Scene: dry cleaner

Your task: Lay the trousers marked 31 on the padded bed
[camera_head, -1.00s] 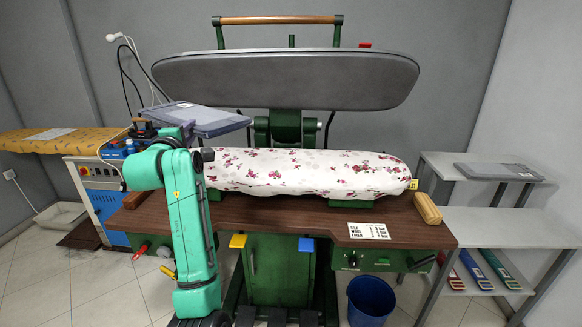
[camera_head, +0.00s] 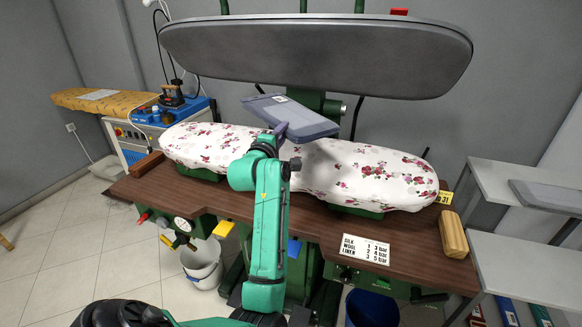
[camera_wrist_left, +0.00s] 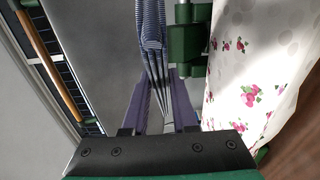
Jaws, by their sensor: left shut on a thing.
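The folded blue-grey trousers (camera_head: 290,116), with a small white label on their far left corner, hang tilted in the air above the middle of the padded bed. My left gripper (camera_head: 281,132) is shut on their near edge. In the left wrist view the folded layers (camera_wrist_left: 153,42) sit between the two purple fingers (camera_wrist_left: 161,88). The padded bed (camera_head: 385,176) has a white cover with pink flowers and is bare. A yellow tag marked 31 (camera_head: 445,197) is at its right end. My right gripper is out of view.
The grey upper press plate (camera_head: 315,50) is raised above and behind the bed. A wooden block (camera_head: 453,235) and a white card (camera_head: 365,249) lie on the brown table (camera_head: 320,228). A shelf with a grey folded item (camera_head: 548,196) stands right.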

